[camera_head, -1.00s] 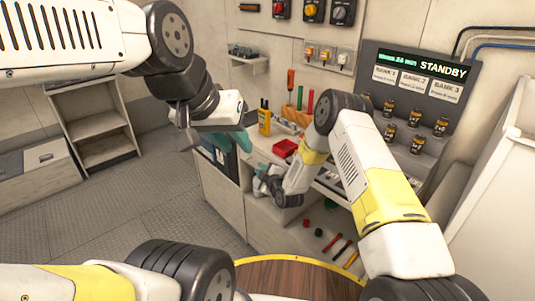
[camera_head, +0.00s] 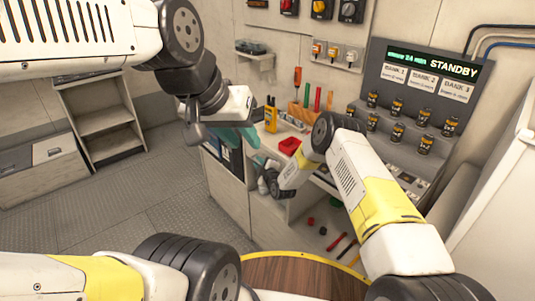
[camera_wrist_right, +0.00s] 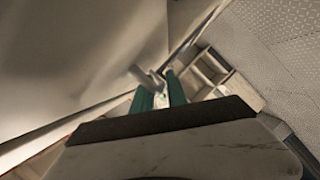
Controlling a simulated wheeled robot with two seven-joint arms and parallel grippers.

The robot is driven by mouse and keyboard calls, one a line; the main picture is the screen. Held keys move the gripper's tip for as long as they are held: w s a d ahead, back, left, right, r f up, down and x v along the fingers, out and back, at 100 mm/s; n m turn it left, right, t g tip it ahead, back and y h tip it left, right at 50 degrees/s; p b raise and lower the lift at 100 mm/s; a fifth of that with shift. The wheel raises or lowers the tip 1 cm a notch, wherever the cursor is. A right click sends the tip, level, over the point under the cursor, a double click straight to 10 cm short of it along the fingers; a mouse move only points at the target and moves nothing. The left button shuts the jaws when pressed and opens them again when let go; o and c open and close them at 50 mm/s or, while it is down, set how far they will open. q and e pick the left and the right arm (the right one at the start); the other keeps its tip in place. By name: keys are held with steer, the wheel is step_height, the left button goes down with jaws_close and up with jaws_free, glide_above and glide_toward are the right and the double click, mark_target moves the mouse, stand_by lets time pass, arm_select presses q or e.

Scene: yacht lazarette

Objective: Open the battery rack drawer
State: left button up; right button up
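The battery rack (camera_head: 425,95) stands at the back right of the bench in the head view, with a STANDBY screen, three bank labels and tiers of small black-and-gold cells. I cannot make out the drawer's front or handle; my right arm covers part of the bench below the rack. My left gripper (camera_head: 236,138) has teal fingers and hangs before the bench's left end; their gap is unclear. My right gripper (camera_head: 262,168) is lower, by the bench's front opening. In the right wrist view its teal fingers (camera_wrist_right: 161,96) stand apart, with a pale thing visible between or beyond them.
A red bin (camera_head: 289,146), a yellow device (camera_head: 271,118) and upright tools sit on the bench. Red and dark tools (camera_head: 337,242) lie on the bench's low shelf. An empty shelf unit (camera_head: 105,120) stands at the left. The grey floor (camera_head: 130,205) between is clear.

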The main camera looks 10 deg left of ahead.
jaws_close()
stand_by(1.4)
